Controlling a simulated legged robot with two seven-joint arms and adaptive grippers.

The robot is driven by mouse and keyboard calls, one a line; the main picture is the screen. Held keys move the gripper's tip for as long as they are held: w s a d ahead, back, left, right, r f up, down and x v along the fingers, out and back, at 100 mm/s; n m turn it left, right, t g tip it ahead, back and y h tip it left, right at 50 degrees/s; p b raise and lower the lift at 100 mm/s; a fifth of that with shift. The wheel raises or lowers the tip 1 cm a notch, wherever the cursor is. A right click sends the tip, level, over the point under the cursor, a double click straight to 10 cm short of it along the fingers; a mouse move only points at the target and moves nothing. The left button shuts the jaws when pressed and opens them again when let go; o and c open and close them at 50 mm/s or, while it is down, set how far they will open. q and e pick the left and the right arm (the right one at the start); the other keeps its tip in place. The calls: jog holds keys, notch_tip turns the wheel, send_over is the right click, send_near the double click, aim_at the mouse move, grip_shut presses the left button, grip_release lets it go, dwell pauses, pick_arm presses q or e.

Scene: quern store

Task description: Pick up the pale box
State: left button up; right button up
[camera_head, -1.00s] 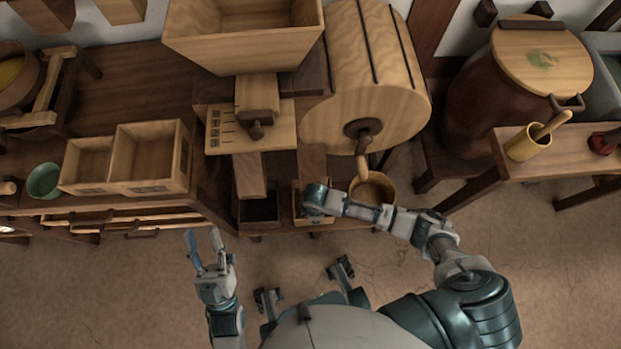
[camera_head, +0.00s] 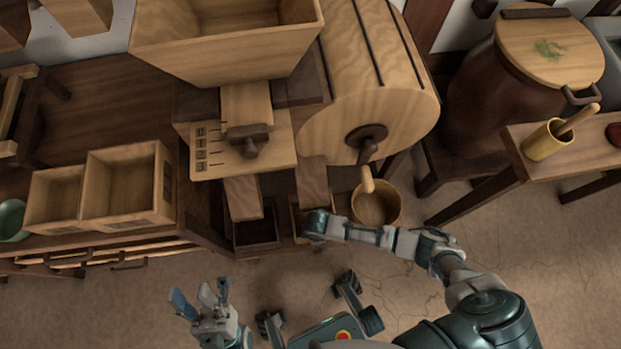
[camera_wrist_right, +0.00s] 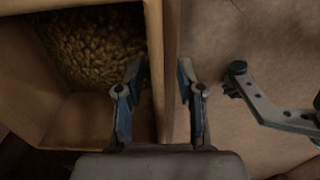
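The pale box (camera_head: 294,220) stands low under the right wooden chute in the head view, partly covered by my right gripper (camera_head: 316,226). In the right wrist view the box (camera_wrist_right: 75,120) fills the left side and holds brown grain (camera_wrist_right: 95,45). My right gripper (camera_wrist_right: 157,82) is open there, with one finger on the inner side of the box wall and one on the outer side. A gap shows between fingers and wall; contact cannot be told. My left gripper (camera_head: 200,296) is open and empty over the floor at lower left.
A dark box (camera_head: 256,232) stands left of the pale box. A round wooden tub (camera_head: 376,207) stands close on its right, under the drum's crank (camera_head: 367,165). Two open wooden bins (camera_head: 128,186) sit on the left bench.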

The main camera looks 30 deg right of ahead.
jog(key=shift+d, duration=0.2)
grip_shut()
jog(key=shift+a+r, duration=0.15)
